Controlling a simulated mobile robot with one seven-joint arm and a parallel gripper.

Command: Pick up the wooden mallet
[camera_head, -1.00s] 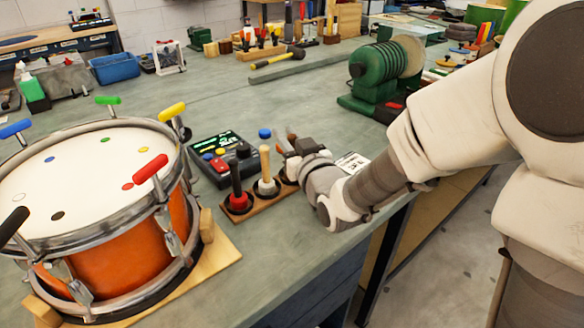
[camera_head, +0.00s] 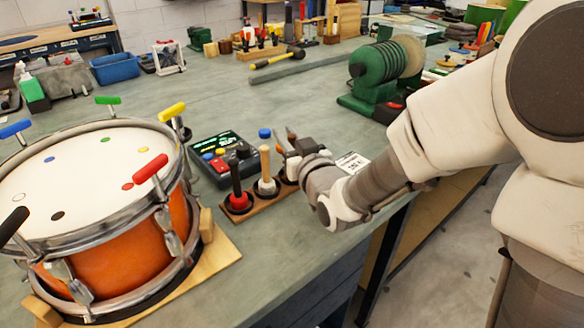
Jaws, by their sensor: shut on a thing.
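A narrow wooden rack (camera_head: 258,207) stands near the bench's front edge. A mallet with a red head and black handle (camera_head: 237,183) stands upright in its left place. A mallet with a pale head and light wood handle (camera_head: 265,163) stands upright in the middle. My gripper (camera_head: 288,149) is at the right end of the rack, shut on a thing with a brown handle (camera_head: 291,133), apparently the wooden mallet. My gripper and wrist hide most of it. I cannot tell whether its head still touches the rack.
A drum (camera_head: 105,225) with coloured tuning keys stands at the left. A control box (camera_head: 222,158) and a blue cap (camera_head: 265,133) are behind the rack. A white label card (camera_head: 352,162) lies right of my wrist. A green machine (camera_head: 375,75) stands farther back.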

